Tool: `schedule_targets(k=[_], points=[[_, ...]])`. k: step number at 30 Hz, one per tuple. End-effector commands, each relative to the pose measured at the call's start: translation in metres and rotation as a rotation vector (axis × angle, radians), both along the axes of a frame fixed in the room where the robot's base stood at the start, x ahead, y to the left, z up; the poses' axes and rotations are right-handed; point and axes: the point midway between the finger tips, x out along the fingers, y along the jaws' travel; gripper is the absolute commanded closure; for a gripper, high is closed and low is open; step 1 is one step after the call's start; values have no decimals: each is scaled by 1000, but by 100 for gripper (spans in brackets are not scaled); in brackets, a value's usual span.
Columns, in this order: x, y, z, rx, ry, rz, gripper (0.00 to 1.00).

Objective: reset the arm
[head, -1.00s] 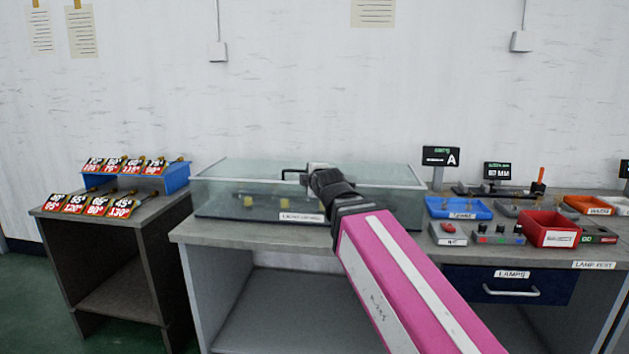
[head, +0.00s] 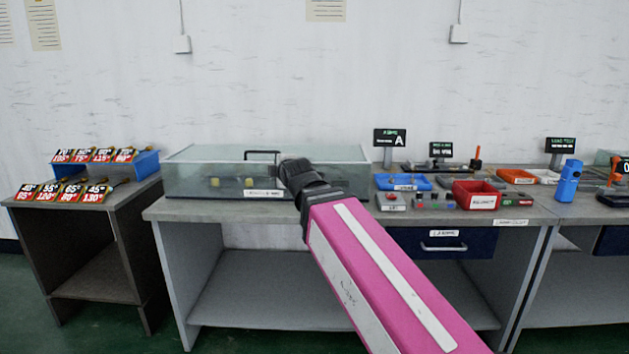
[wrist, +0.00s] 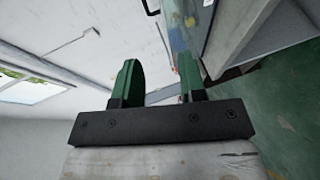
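My pink arm (head: 375,275) reaches up from the bottom right in the head view, its dark wrist end in front of the glass tank's right part. The gripper's fingers are hidden there. In the wrist view my gripper (wrist: 160,90) shows two green fingers standing well apart. I see nothing held between them. The glass tank (head: 215,180) has a black handle on its lid, and yellow pieces sit inside it. In the wrist view the gripper is tilted, with the wall and a window beyond it.
Left of the tank a small dark table (head: 90,250) carries several number cards and a blue rack. To the right are a blue tray (head: 400,182), a red bin (head: 476,195), small displays and a blue device (head: 568,182).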

Motion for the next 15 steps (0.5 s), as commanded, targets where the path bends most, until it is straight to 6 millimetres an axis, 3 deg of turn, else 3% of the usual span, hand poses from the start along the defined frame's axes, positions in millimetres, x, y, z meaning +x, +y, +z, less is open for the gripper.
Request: schedule_targets(k=[8, 15], points=[[8, -17, -31, 44, 101, -50, 62], [15, -41, -72, 107, 228, -124, 62]])
